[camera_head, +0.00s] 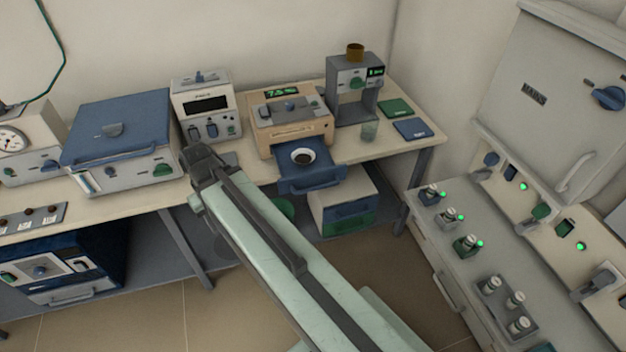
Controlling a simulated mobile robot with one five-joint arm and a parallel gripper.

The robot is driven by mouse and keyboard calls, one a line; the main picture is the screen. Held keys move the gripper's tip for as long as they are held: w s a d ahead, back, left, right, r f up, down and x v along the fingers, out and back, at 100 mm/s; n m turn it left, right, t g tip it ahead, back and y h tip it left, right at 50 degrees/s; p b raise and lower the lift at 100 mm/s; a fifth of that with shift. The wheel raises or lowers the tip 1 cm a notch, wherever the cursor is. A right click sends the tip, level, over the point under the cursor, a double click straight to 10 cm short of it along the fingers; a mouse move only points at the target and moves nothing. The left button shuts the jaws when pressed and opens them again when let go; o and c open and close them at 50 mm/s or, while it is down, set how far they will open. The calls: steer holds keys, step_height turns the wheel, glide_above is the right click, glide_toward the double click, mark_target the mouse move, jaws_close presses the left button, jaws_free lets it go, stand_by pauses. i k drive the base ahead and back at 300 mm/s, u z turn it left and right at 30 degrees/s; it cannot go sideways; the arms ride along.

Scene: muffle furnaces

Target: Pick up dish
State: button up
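A small round white dish (312,156) with a dark inside sits on the pulled-out blue drawer (318,181) of the beige muffle furnace (291,119). My gripper (199,158) is at the far end of my arm, over the bench to the left of the dish and apart from it. I cannot make out its fingers, so its opening is unclear. Nothing visible covers the dish.
A blue-lidded box (119,127) and a white instrument (206,107) stand left of the furnace. A large control console (480,270) fills the right side.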

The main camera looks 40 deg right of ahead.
mark_target(303, 156)
steer(key=z, duration=1.4)
steer(key=i, duration=0.7)
